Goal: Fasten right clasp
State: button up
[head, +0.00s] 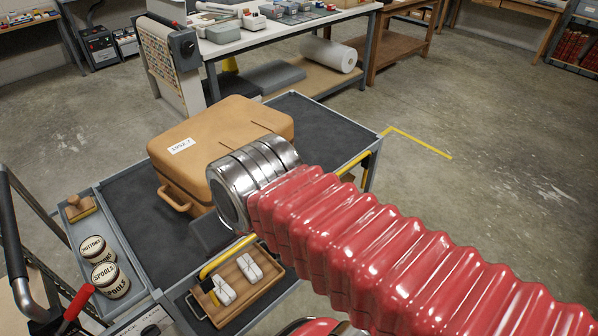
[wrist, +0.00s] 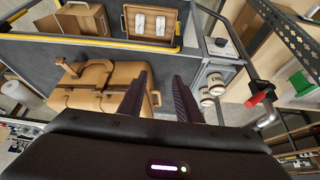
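A tan case (head: 215,135) with a white label reading 1952.7 lies closed on the dark top of a grey cart (head: 330,130). Its handle (head: 173,199) shows on the near left side in the head view; my arm covers the case's right front.
A wooden tray (head: 240,290) with two white bundles sits at the cart's front, beside a yellow rail (head: 228,255). A side tray holds spool and button tins (head: 104,273) and a wooden stamp (head: 79,207). A white table (head: 270,35) stands behind.

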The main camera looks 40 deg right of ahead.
jog(key=shift+o, duration=0.5)
jog(key=shift+o, duration=1.5)
jog(key=shift+f+m+g, duration=0.3)
jog(key=shift+f+m, duration=0.1)
jog(key=shift+f, duration=0.2)
jog(key=w+d+f+m+y, duration=0.6)
jog(key=d+f+m+y, duration=0.3)
jog(key=m, duration=0.7)
jog(key=s+d+f+m+t+h, duration=0.1)
jog(key=d+m+t, duration=0.5)
jog(key=d, duration=0.6)
jog(key=s+d+f+m+t+h, duration=0.1)
jog(key=d+f+m+t+h, duration=0.3)
jog(key=d+m, duration=0.7)
jog(key=d+f+t, duration=0.1)
jog(key=d+t, duration=0.1)
jog(key=shift+f+t+h, duration=0.3)
jog(key=shift+f, duration=0.1)
